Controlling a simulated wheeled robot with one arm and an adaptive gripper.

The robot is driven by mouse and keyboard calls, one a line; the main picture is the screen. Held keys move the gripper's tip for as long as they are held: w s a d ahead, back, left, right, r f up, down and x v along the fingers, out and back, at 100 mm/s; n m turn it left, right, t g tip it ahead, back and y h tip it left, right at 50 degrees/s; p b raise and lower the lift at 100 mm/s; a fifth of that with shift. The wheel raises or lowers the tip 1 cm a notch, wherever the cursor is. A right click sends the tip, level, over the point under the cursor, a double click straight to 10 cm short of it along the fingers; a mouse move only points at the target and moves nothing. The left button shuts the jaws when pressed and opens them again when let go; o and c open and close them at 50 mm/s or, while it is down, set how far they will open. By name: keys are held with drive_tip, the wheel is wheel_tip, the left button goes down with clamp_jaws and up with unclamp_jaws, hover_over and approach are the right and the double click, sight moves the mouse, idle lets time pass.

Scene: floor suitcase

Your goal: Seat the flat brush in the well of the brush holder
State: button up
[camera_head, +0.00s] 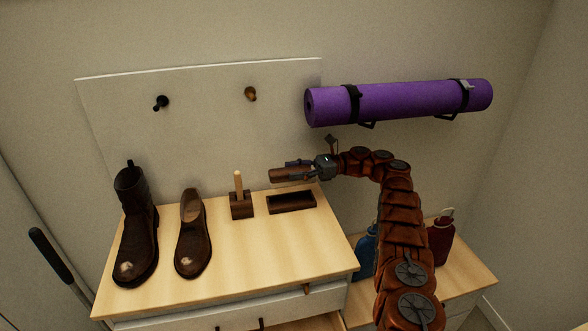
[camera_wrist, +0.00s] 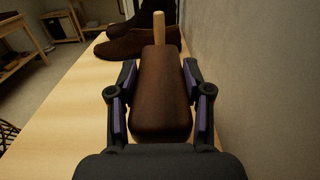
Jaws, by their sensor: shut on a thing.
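The flat brush (camera_head: 279,175) is a brown block with rounded edges. My gripper (camera_head: 296,171) is shut on it and holds it level above the bench top. In the wrist view the brush (camera_wrist: 161,105) lies between the two purple-padded fingers of my gripper (camera_wrist: 160,78). A dark rectangular open tray (camera_head: 291,203) with a recessed well, which looks like the brush holder, sits on the bench below the brush, apart from it. The well looks empty. The tray is not visible in the wrist view. The underside of the brush is hidden.
A dark block (camera_head: 241,207) with an upright light stick stands left of the tray. A brown shoe (camera_head: 193,240) and tall boot (camera_head: 136,230) stand further left. A purple rolled mat (camera_head: 400,102) hangs on the wall above my arm. The bench front (camera_head: 250,262) is clear.

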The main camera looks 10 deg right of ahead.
drive_tip(key=shift+s+r+p, duration=0.1)
drive_tip(key=shift+r+p, duration=0.05)
drive_tip(key=shift+p, duration=0.35)
drive_tip(key=b, duration=0.6)
hover_over(295, 203)
wheel_tip(295, 203, down, 6)
drive_tip(key=shift+d+f, duration=0.1)
drive_tip(key=shift+b, duration=1.45)
idle(0.5)
drive_tip(key=shift+p, duration=0.35)
idle(0.4)
drive_tip(key=shift+f+b, duration=0.75)
drive_tip(key=shift+f, duration=0.7)
idle(0.7)
drive_tip(key=o, duration=1.4)
